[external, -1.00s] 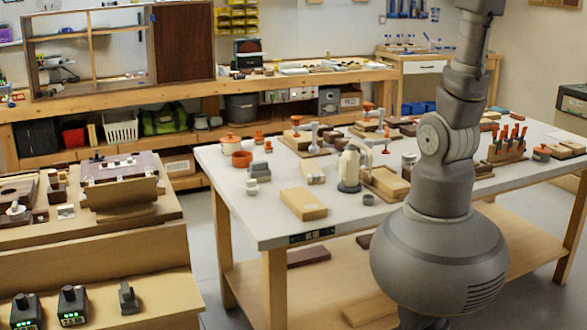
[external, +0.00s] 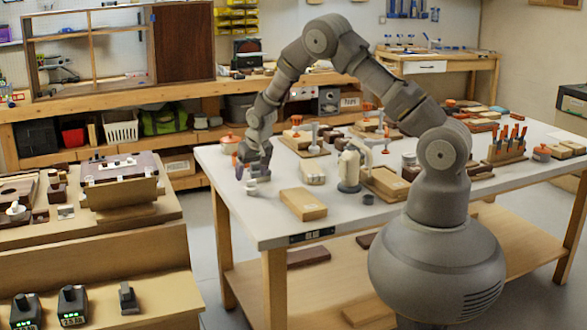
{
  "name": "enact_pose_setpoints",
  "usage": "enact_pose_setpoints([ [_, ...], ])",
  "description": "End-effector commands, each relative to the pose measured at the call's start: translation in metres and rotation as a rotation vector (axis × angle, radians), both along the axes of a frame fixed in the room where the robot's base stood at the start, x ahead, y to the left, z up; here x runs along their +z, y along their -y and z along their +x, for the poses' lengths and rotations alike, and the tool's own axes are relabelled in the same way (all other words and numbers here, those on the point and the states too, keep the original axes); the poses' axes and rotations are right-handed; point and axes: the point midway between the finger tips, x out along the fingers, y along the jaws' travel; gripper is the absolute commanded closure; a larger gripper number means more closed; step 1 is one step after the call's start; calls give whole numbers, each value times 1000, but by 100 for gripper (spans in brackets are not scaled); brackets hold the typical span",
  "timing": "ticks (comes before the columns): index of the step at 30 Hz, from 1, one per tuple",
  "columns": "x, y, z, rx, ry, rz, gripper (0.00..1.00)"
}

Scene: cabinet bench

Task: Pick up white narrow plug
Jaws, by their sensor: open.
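My gripper (external: 254,176) is open and points down at the left end of the white table. Just below it is a small pale grey-white piece (external: 252,189), which may be the white narrow plug; it is too small to be sure. A second pale piece in this spot is mostly hidden by the gripper. I cannot tell whether the fingers are around the pieces or only above them.
The white table (external: 240,217) holds an orange-lidded pot (external: 230,143) behind my gripper. A tan box (external: 303,204), a pale block (external: 312,172) and a cream-and-grey pitcher-like object (external: 350,168) stand to its right. The table's front-left corner is clear.

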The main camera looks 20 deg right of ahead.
Motion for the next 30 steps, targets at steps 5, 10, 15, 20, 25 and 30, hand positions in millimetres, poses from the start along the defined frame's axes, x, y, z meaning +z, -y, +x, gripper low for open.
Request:
enact_pose_setpoints([
  [5,-28,3,7,-1,-1,-1,22],
  [10,-47,1,16,0,1,1,22],
  [15,-45,1,16,0,1,1,22],
  [20,-45,1,16,0,1,1,52],
  [25,-45,1,16,0,1,1,79],
  [30,-45,1,16,0,1,1,80],
])
